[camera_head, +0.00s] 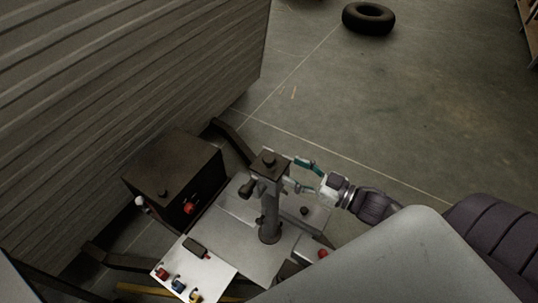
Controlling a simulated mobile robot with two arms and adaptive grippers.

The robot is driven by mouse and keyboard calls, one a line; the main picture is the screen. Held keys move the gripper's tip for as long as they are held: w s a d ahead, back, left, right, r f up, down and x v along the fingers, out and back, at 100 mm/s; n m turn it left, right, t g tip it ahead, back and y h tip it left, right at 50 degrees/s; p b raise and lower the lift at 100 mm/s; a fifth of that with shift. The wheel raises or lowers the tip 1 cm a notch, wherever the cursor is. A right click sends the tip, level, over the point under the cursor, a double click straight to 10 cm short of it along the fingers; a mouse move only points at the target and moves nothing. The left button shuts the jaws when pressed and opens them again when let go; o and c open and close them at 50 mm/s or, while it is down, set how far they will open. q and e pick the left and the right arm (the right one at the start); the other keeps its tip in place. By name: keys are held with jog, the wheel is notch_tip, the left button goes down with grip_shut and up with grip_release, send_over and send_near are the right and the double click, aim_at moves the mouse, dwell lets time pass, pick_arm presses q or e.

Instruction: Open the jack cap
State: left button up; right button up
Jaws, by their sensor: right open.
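The trailer jack (269,215) is an upright grey metal post on the hitch frame, near the middle of the view. Its cap (268,160) is a dark square top with a small knob, and it looks closed. A crank handle (246,188) sticks out on the left of the post. My right gripper (292,173) comes in from the right with its teal-tipped fingers spread, just right of the jack's top. Nothing shows between the fingers, and I cannot tell whether a fingertip touches the jack. My left gripper is out of view.
A dark box (175,178) with a red knob stands left of the jack, by the ribbed camper wall (120,75). A white panel (217,274) with several small colored items lies in front. A tire (368,18) lies far back on open concrete floor.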

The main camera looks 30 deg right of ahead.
aim_at(272, 159)
jog(key=x, duration=0.4)
jog(key=shift+w+d+r+p, duration=0.1)
jog(key=shift+w+p, duration=0.05)
jog(key=shift+p, duration=0.15)
jog(key=x, duration=0.3)
jog(key=shift+w, duration=0.2)
jog(key=shift+w+a+f+p, duration=0.2)
jog(key=shift+w+a+p, duration=0.1)
jog(key=shift+w+a, duration=0.1)
jog(key=c, duration=0.6)
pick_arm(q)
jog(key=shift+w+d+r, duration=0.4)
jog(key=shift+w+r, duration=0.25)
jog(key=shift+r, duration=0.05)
pick_arm(e)
grip_shut()
